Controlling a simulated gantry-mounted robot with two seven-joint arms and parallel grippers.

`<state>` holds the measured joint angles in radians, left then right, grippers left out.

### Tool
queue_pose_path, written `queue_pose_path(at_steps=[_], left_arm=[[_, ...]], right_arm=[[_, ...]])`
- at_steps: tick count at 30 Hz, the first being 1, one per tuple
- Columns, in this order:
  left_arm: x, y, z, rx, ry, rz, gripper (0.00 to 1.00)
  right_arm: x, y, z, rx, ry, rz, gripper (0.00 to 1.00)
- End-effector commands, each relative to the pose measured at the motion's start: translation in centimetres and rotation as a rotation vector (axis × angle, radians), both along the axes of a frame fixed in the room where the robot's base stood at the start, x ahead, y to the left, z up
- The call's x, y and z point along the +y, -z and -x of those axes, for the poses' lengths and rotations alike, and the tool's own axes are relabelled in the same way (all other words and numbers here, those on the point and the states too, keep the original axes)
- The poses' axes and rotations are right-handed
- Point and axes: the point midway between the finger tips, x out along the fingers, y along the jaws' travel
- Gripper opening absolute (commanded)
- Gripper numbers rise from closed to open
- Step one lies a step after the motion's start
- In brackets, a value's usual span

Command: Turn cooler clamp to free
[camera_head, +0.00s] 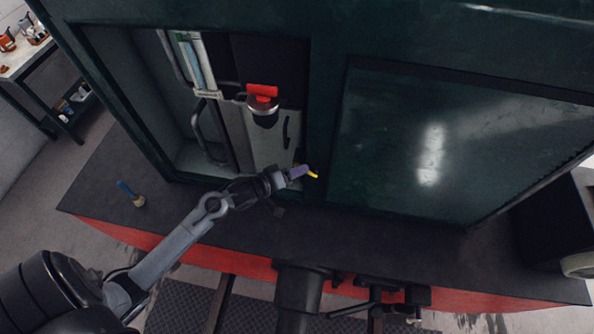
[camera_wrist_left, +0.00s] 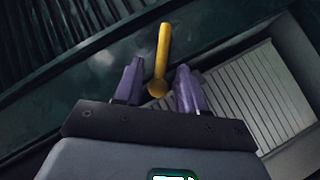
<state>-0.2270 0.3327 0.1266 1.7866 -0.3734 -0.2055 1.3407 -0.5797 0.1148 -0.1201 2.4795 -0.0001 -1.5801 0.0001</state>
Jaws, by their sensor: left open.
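A small yellow lever (camera_head: 313,174), which looks like the cooler clamp, sits at the lower right edge of the open recess in the dark green tram side. In the left wrist view the yellow lever (camera_wrist_left: 162,50) is a straight bar with a round knob at its near end. My left gripper (camera_head: 301,172) has purple fingers. In the left wrist view the left gripper (camera_wrist_left: 158,88) is open, with one finger on each side of the knob and a visible gap to each. My right gripper is not in view.
The recess holds a red-topped fitting (camera_head: 262,92), a white panel (camera_head: 270,140) and a bent grab handle (camera_head: 201,130). A dark green panel (camera_head: 460,140) stands to the right. A cluttered bench (camera_head: 25,55) is far left.

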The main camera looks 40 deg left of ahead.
Motion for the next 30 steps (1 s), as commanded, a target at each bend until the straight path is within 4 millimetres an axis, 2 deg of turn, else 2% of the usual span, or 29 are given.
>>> queue_pose_path(at_steps=[5, 18, 24, 30], left_arm=[[0.4, -0.3, 1.7, 0.002, -0.001, -0.001, 0.40], [1.9, -2.4, 8.2, 0.001, 0.001, -0.002, 0.40], [2.3, -3.0, 9.6, 0.000, 0.000, -0.001, 0.40], [2.3, -3.2, 9.8, 0.000, 0.000, -0.001, 0.40]], right_arm=[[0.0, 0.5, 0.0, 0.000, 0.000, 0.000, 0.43], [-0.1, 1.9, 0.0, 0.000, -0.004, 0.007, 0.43], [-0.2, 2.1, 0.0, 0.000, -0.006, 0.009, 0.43], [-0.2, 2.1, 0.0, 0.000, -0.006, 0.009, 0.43]])
